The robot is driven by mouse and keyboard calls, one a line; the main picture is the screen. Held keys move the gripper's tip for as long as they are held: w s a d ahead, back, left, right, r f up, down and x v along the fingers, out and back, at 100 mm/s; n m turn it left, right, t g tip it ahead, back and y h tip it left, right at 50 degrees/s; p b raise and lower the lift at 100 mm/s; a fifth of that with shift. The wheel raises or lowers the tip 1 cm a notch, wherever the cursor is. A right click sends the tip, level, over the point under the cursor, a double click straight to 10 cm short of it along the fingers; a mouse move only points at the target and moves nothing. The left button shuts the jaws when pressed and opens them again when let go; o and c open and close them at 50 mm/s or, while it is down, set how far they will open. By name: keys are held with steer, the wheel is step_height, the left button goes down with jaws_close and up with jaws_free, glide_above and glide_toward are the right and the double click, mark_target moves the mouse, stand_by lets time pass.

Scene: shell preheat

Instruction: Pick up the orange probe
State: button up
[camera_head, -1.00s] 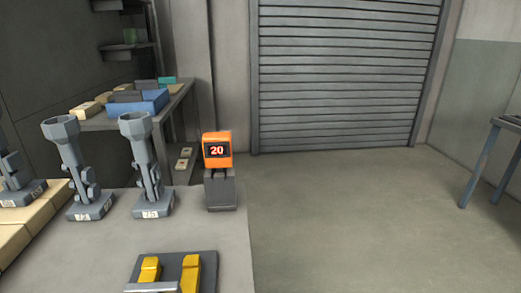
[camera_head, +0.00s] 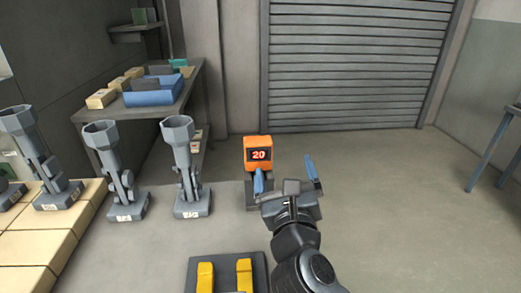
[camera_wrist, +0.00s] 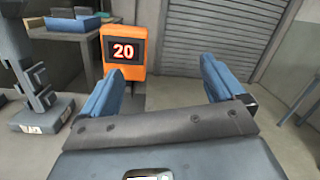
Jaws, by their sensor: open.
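The orange probe (camera_head: 258,149) is a boxy orange unit with a dark screen reading 20. It sits upright on a dark grey stand (camera_head: 259,193) near the far right edge of the grey table. My gripper (camera_head: 285,176) is open and empty, with blue fingers spread apart. In the head view its left finger overlaps the front of the stand just below the orange body. In the wrist view the probe (camera_wrist: 125,50) shows beyond the left finger, left of the gap between the fingers (camera_wrist: 165,75). The fingers do not hold it.
Several grey funnel-topped stands (camera_head: 185,165) stand left of the probe on the table. A dark block with yellow supports (camera_head: 226,270) lies at the front. A back shelf table (camera_head: 165,105) holds a blue bin (camera_head: 153,92) and boxes.

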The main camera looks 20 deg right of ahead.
mark_target(257, 142)
steer(key=w+a+m, duration=0.2)
steer(key=w+a+r+y, duration=0.1)
steer(key=a, duration=0.1)
steer(key=shift+w+m+g, duration=0.35)
steer(key=shift+m+g, duration=0.05)
steer(key=shift+w, duration=0.35)
steer(key=shift+d+r+p+x, duration=0.15)
steer(key=shift+p+x, duration=0.05)
steer(key=shift+x, duration=1.6)
steer(key=shift+d+r+p+x, duration=0.1)
steer(key=shift+p+x, duration=0.1)
steer(key=shift+x, duration=1.6)
steer(key=shift+s, duration=0.1)
steer(key=shift+c, duration=0.2)
steer(key=c, duration=1.1)
